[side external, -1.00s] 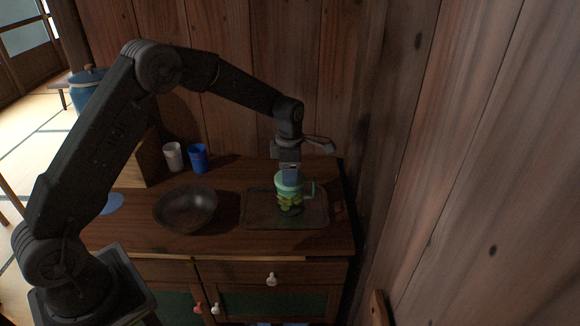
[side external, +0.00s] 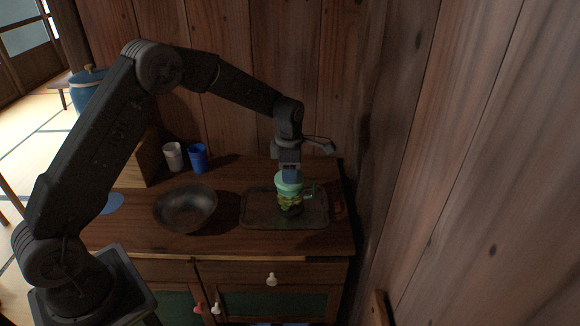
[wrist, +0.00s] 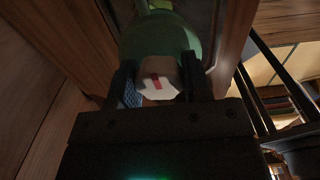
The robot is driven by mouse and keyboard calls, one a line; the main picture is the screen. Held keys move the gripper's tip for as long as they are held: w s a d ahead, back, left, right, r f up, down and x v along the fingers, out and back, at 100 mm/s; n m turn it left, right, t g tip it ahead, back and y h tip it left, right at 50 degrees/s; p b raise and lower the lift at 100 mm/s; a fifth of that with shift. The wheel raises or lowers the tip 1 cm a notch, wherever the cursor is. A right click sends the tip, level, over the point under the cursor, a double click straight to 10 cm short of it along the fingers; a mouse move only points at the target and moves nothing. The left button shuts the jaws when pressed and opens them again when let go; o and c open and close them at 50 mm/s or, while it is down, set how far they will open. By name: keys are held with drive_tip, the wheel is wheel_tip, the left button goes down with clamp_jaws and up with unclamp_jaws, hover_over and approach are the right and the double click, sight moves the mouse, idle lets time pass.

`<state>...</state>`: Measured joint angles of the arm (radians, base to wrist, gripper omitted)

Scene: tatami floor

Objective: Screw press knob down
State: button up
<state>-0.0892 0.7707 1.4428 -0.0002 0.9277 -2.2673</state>
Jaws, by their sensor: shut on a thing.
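The press (side external: 291,203) is a green, jar-like vessel with a pale green top and a handle on its right. It stands upright on a tray (side external: 258,222) on the wooden cabinet, with darker green pieces showing inside. My gripper (side external: 289,174) points down directly above the press. In the wrist view, the press's green round body (wrist: 158,35) lies beyond my fingers. A white knob (wrist: 158,88) with a red mark sits between the two dark fingers, and my gripper is shut on it. In the side view the fingers hide the knob.
A dark round bowl (side external: 186,208) stands left of the tray. A white cup (side external: 173,157) and a blue cup (side external: 198,158) stand at the back. The wooden wall (side external: 375,130) rises close to the right of the cabinet. Some worktop in front of the tray is clear.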

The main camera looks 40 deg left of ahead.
drive_tip(key=shift+f, duration=0.2)
drive_tip(key=m, duration=0.4)
drive_tip(key=shift+f+m, duration=0.1)
drive_tip(key=shift+m, duration=0.3)
drive_tip(key=m, duration=0.5)
drive_tip(key=shift+s, duration=0.1)
drive_tip(key=m, duration=0.5)
drive_tip(key=shift+f, duration=0.1)
drive_tip(key=m, duration=0.5)
drive_tip(key=o, duration=0.7)
drive_tip(key=shift+r, duration=4.75)
